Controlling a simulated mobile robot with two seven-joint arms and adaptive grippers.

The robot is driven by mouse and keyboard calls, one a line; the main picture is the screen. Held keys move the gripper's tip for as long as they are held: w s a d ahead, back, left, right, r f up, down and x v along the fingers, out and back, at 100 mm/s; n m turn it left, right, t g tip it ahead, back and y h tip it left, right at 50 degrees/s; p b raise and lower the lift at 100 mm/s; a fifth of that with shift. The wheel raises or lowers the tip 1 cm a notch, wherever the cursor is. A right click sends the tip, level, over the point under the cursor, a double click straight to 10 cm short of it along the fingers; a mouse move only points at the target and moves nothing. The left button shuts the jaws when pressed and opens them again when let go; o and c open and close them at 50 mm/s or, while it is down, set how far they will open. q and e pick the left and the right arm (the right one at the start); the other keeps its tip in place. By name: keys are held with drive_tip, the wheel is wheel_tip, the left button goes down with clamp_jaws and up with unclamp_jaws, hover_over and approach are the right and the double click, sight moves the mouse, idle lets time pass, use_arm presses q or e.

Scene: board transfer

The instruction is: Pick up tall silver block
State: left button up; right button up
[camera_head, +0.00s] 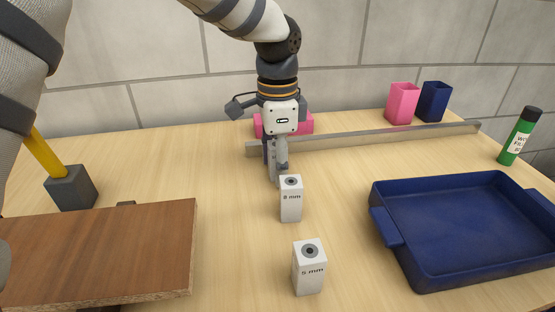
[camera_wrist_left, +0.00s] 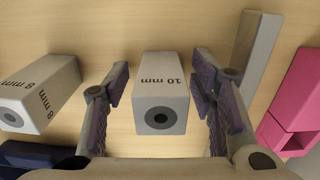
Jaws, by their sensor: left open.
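My left gripper (camera_head: 276,165) points down over the table and is open. In the left wrist view its two fingers (camera_wrist_left: 162,100) stand on either side of a silver-white block marked 10 mm (camera_wrist_left: 160,90), with a gap visible on each side. In the head view this block is mostly hidden by the fingers. A second block, marked 8 mm (camera_head: 291,203), stands just in front of the gripper; it also shows at the left of the left wrist view (camera_wrist_left: 45,88). A third block (camera_head: 309,272) stands nearer the front. My right gripper is not in view.
A long grey bar (camera_head: 390,135) and a pink object (camera_head: 304,122) lie behind the gripper. A blue tray (camera_head: 402,262) is at the right, a wooden board (camera_head: 100,250) at the left. Pink (camera_head: 402,104) and blue (camera_head: 433,102) cups and a green bottle (camera_head: 520,135) stand further back.

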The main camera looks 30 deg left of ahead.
use_arm(q)
drive_tip(key=shift+r, duration=0.1)
clamp_jaws()
